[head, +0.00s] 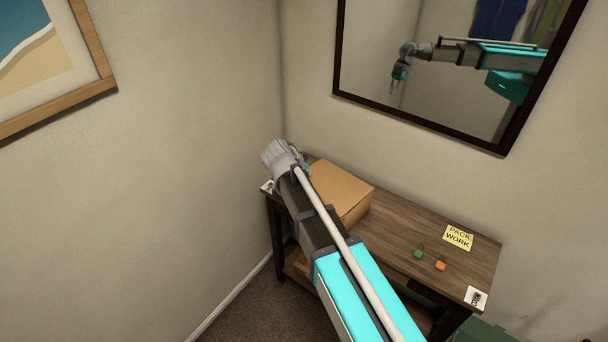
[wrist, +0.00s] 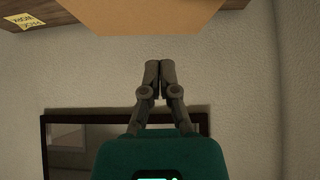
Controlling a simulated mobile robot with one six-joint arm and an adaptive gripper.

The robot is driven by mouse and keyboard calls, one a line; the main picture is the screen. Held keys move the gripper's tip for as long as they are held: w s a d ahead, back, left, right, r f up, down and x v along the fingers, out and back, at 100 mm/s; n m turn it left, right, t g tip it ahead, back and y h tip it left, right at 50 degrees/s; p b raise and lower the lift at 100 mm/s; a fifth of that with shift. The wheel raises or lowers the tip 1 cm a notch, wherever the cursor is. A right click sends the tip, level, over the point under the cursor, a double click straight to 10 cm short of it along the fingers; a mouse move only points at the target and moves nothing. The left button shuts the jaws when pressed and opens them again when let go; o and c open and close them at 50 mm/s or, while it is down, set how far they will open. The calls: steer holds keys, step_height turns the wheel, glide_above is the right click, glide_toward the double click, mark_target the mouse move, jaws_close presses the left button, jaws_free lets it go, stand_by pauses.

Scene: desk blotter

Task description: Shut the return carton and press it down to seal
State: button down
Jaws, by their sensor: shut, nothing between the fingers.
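The return carton (head: 341,188) is a brown cardboard box on the left part of the wooden desk in the head view. Its top looks flat and closed there, though my arm hides its left side. In the wrist view the carton (wrist: 145,18) shows as a tan panel at the top edge. My gripper (wrist: 160,66) is shut and empty, its fingertips apart from the carton in that picture. In the head view my arm's end covers the gripper, beside the carton's far left corner.
The desk (head: 400,225) also bears a yellow "PACK WORK" note (head: 458,237), a green tag (head: 418,253), an orange tag (head: 440,265) and a white card (head: 475,298). A dark-framed mirror (head: 440,75) hangs on the wall behind. The left wall stands close to my arm's end.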

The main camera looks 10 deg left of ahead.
steer(key=b, duration=0.5)
glide_above(318, 187)
steer(key=s+a, duration=0.1)
steer(key=s, duration=0.1)
step_height(318, 187, down, 6)
steer(key=shift+r, duration=0.2)
steer(key=shift+s+a+f+b, duration=0.1)
steer(key=shift+s+f+b, duration=0.1)
steer(key=shift+f+b, duration=1.5)
steer(key=shift+s+f+b, duration=0.15)
steer(key=shift+f+b, duration=1.05)
steer(key=shift+f, duration=0.05)
steer(key=shift+s, duration=0.1)
steer(key=shift+r, duration=0.25)
steer(key=shift+r+p, duration=0.6)
steer(key=shift+p, duration=0.2)
steer(key=shift+r, duration=0.1)
